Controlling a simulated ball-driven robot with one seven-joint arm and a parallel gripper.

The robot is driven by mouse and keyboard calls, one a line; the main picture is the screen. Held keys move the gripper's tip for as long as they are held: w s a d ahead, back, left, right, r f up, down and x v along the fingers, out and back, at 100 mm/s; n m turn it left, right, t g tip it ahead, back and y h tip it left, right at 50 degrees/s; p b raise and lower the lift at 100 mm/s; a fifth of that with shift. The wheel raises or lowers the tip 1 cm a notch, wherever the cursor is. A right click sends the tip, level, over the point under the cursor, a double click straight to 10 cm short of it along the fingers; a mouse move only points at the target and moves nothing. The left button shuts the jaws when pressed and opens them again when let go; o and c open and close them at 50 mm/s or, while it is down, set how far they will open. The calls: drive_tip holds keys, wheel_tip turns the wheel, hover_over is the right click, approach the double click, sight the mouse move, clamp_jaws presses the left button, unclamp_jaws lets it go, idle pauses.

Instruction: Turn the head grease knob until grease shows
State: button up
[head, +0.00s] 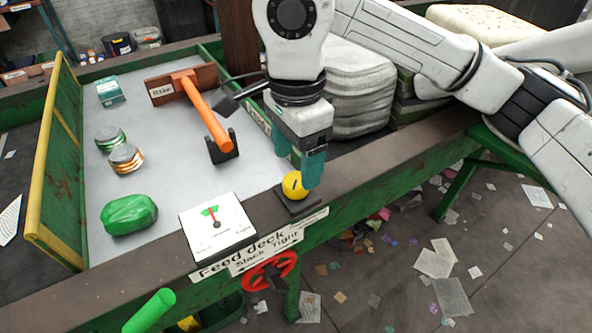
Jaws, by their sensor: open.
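A round yellow knob (293,186) with a dark pointer mark sits on a dark square base on the deck's near rail. It is the only round knob in view, but no label on it can be read. My gripper (298,171) points down over the knob with its teal fingers apart. The right finger comes down beside the knob's right side; the left finger ends above and behind it. I cannot tell whether either finger touches it. No grease is visible around the knob.
A dial box (217,226) stands left of the knob, and a red handwheel (268,271) is below the rail. A green lump (129,214), striped cans (126,158) and a teal box (110,92) lie on the grey belt (170,175).

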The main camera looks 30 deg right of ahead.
sight(296, 180)
drive_tip(key=shift+f, duration=1.9)
drive_tip(key=shift+c, duration=0.2)
drive_tip(key=c, duration=1)
drive_tip(key=shift+f+m+b, duration=0.1)
drive_tip(key=shift+m+b, duration=0.3)
drive_tip(key=shift+b, duration=0.05)
drive_tip(key=shift+m+b, duration=0.85)
drive_tip(key=shift+m, duration=0.05)
drive_tip(key=shift+m+b, duration=1.15)
drive_tip(key=shift+m, duration=0.75)
